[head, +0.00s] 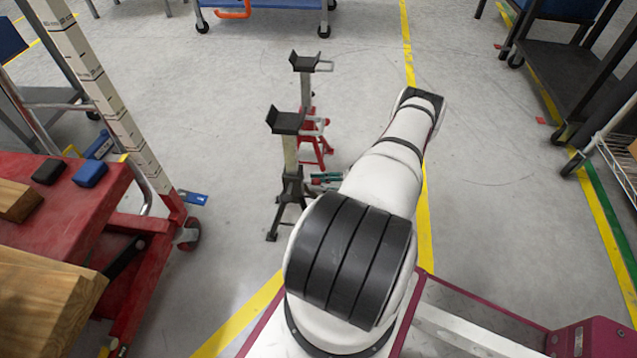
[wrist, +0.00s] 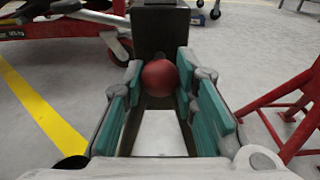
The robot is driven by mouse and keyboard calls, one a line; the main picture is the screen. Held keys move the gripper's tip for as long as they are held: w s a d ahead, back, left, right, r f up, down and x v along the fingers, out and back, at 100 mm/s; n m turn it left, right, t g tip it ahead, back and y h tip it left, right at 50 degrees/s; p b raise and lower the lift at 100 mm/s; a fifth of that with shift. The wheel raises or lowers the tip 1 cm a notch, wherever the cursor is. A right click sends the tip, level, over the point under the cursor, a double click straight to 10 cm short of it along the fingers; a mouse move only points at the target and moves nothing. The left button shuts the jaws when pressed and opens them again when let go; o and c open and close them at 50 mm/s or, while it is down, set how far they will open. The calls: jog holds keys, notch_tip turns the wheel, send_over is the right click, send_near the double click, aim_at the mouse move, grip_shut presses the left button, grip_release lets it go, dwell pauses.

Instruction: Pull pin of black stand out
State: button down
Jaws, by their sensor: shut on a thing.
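The black stand (head: 290,187) stands upright on the floor left of my arm in the head view. Its dark post (wrist: 160,28) is straight ahead in the wrist view. The pin shows as a round red knob (wrist: 160,77) in front of the post. My gripper (head: 319,179) is beside the stand, on its right, partly hidden by my arm in the head view. In the wrist view, my gripper (wrist: 159,84) has its teal pads on either side of the red knob and is shut on it. The pin's shaft is hidden behind the knob.
A red stand (head: 317,147) is just behind the black one; its legs (wrist: 280,112) are close on the right in the wrist view. A red workbench (head: 65,215) is at the left. A blue cart (head: 265,4) is at the back. The floor between is clear.

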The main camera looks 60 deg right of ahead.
jog(key=shift+s+d, duration=0.1)
jog(key=shift+f+v, duration=0.2)
jog(key=shift+v, duration=1.85)
jog(key=shift+c, duration=1)
grip_release()
jog(key=shift+s, duration=0.1)
jog(key=f+v, duration=0.1)
jog(key=v, duration=0.7)
